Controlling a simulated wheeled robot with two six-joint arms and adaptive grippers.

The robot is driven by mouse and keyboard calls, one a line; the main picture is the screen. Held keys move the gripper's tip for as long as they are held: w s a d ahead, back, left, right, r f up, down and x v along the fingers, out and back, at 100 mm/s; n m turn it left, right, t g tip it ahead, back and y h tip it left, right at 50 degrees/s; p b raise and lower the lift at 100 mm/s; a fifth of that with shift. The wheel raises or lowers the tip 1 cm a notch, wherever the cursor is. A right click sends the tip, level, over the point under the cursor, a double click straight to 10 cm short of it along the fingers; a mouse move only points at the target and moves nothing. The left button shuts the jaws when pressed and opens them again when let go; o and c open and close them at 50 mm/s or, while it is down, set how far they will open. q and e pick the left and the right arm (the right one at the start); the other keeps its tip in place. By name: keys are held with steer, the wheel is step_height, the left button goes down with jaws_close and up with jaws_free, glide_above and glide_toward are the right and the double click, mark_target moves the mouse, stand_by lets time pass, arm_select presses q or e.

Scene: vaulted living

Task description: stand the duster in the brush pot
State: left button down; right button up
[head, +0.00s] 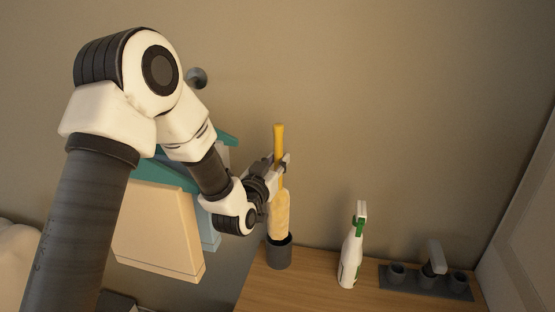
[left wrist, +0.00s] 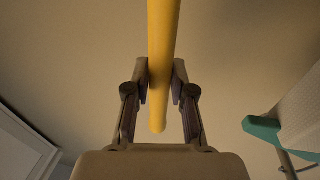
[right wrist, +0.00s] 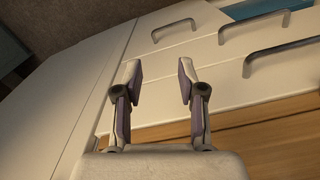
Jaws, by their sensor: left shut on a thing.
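The duster has a yellow handle (head: 278,140) and a pale, fluffy head (head: 280,214) pointing down. My left gripper (head: 281,164) is shut on the yellow handle, which also shows between the fingers in the left wrist view (left wrist: 162,60). The duster is upright. The dark brush pot (head: 279,253) stands on the wooden top, and the lower end of the duster head is at its mouth, seemingly inside the rim; how deep is hidden. My right gripper (right wrist: 160,78) is open and empty in the right wrist view, facing pale drawer fronts.
A white spray bottle with a green trigger (head: 351,250) stands right of the pot. A dark holder with cups (head: 427,282) is farther right on the wooden top (head: 315,271). Hanging cream and teal things (head: 158,228) are left, behind my left arm.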

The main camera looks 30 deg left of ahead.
arm_select(q)
steer(key=f+b, duration=0.1)
steer(key=f, duration=0.1)
steer(key=w+f+b, duration=0.1)
steer(key=shift+f, duration=0.35)
steer(key=f+b, duration=0.2)
steer(key=shift+s+f+b, duration=0.2)
steer(key=shift+s+b, duration=0.05)
steer(key=shift+b, duration=0.1)
steer(key=shift+w+f, duration=0.2)
steer(key=shift+f, duration=0.05)
steer(key=c, duration=0.9)
jaws_free()
steer(key=shift+s+r, duration=0.1)
steer(key=s, duration=0.7)
steer(key=shift+s+d+f, duration=0.2)
steer(key=shift+d, duration=0.15)
